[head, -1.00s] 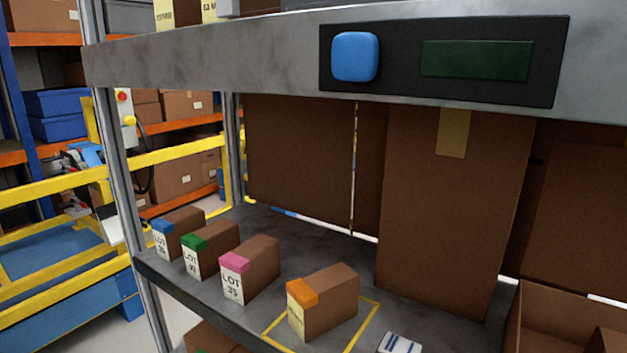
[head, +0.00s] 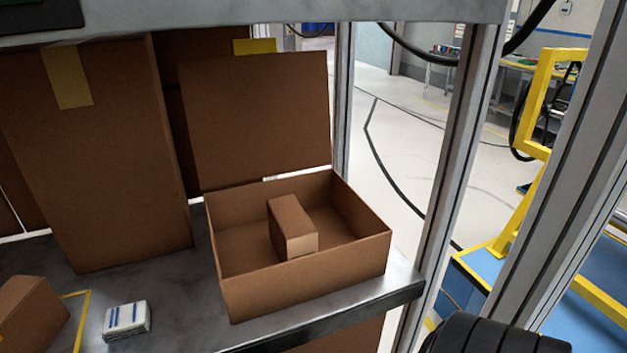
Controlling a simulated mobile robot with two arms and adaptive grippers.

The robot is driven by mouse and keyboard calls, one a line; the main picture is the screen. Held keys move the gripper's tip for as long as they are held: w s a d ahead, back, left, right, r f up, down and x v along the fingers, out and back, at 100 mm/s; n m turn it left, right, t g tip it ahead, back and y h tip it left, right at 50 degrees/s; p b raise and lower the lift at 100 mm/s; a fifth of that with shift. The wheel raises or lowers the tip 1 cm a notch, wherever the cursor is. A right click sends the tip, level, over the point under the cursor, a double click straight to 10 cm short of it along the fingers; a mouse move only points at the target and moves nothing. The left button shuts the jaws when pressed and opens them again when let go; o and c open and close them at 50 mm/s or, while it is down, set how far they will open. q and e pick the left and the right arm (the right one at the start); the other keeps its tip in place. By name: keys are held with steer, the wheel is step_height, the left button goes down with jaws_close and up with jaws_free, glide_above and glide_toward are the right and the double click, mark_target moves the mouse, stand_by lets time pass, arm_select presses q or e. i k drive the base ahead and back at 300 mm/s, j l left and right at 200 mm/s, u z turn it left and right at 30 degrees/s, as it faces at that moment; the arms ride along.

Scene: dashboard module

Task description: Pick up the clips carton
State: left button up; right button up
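No carton now in view shows a readable name, so I cannot tell which is the clips carton. A small brown carton (head: 32,318) is cut off by the left edge of the head view, on the grey shelf (head: 190,318) beside a yellow outline. Another small brown carton (head: 290,228) lies inside an open brown box (head: 305,288) at the right end of the shelf; its visible faces are plain. Neither of my grippers is in view.
The open box's lid (head: 257,120) stands raised at its back. A small white pack with blue stripes (head: 127,318) lies left of the box. A tall brown box (head: 98,160) stands behind. A metal post (head: 458,150) rises at the shelf's right end.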

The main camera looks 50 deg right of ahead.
mark_target(293, 235)
steer(key=z, duration=1.4)
